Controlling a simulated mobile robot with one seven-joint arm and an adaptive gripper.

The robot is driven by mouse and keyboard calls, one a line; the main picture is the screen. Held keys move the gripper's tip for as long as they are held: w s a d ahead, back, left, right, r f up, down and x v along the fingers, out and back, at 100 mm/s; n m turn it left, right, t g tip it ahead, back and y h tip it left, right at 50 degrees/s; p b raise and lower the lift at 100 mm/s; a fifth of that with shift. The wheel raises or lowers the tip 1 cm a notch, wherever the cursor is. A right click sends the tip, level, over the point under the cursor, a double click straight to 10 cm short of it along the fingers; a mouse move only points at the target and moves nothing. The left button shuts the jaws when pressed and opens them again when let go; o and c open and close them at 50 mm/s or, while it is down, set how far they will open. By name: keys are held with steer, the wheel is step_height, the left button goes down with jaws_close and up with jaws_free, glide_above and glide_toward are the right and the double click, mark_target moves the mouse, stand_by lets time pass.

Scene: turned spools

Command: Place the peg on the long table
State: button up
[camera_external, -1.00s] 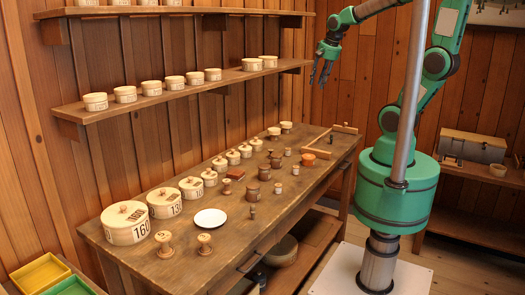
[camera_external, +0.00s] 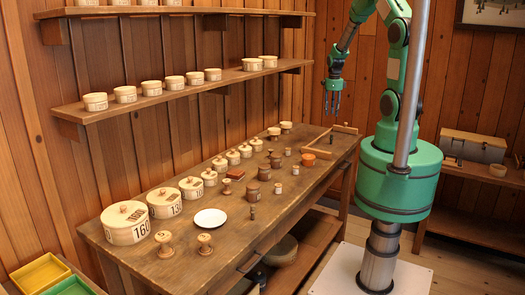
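The long table (camera_external: 232,238) runs along the wood wall from the front left to the back. A small dark upright piece (camera_external: 252,212) stands on it right of the white plate, and another dark upright piece (camera_external: 331,139) stands near its far end. I cannot tell which, if either, is the peg. My gripper (camera_external: 332,110) points down in the air above the far right end of the table. Its fingers look apart, and I make out nothing held between them.
Lidded round boxes (camera_external: 126,222), wooden spools (camera_external: 164,243) and a white plate (camera_external: 210,218) crowd the tabletop. A wooden frame (camera_external: 316,153) lies at the far end. Shelves with round boxes (camera_external: 96,101) hang above. A side bench (camera_external: 470,225) stands at right.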

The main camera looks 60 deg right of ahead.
mark_target(332, 135)
steer(key=shift+s+d+f+m, duration=0.2)
steer(key=shift+d+f+m, duration=0.15)
steer(key=shift+f, duration=0.1)
steer(key=shift+s+d+f+m, duration=0.25)
steer(key=shift+d+f, duration=0.1)
steer(key=shift+f, duration=0.1)
steer(key=shift+f, duration=4.25)
steer(key=shift+a+f+b, duration=0.1)
steer(key=shift+f+b, duration=0.2)
steer(key=shift+f, duration=2.3)
steer(key=shift+c, duration=0.5)
steer(key=c, duration=0.7)
